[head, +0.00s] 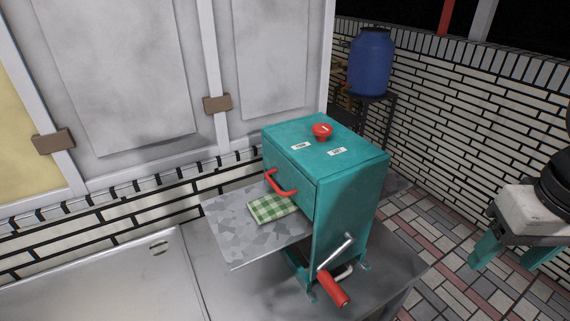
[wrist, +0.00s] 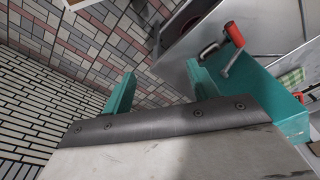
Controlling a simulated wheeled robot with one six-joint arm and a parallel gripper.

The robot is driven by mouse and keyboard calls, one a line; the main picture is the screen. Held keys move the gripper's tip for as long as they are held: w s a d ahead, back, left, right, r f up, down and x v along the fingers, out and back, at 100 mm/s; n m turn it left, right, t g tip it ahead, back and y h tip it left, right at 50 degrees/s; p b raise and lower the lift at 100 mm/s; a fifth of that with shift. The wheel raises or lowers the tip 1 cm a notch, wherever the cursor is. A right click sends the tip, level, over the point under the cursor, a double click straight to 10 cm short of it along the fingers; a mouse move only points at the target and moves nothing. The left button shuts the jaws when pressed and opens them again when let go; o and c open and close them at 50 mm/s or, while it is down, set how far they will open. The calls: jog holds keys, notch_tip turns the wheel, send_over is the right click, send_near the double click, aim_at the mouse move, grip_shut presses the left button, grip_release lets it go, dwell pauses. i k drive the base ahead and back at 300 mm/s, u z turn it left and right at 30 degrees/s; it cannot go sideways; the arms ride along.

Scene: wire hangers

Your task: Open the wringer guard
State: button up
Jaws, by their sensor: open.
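The wringer (head: 348,200) is a teal box on the metal counter. Its teal front panel (head: 291,176), which looks like the guard, carries a red U-shaped handle (head: 281,184) and appears closed. A red knob (head: 322,130) and two small labels are on top. A crank with a red grip (head: 333,288) hangs on the near right side. In the wrist view the wringer (wrist: 262,85) is at the right, with the crank grip (wrist: 234,34) above it. My gripper (head: 501,264) is open and empty, well right of the wringer. Its teal fingers (wrist: 160,70) are apart in the wrist view.
A green checked cloth (head: 272,207) lies on the grey tray (head: 240,240) in front of the panel. A blue barrel (head: 371,62) stands on a dark stand behind. A sink counter (head: 100,280) is at the left. Open paved floor (head: 450,225) lies between wringer and gripper.

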aim_at(297, 185)
jog(key=z, duration=0.1)
jog(key=k, duration=0.25)
jog(key=u, duration=0.95)
jog(key=i, duration=0.45)
jog(key=z, duration=0.1)
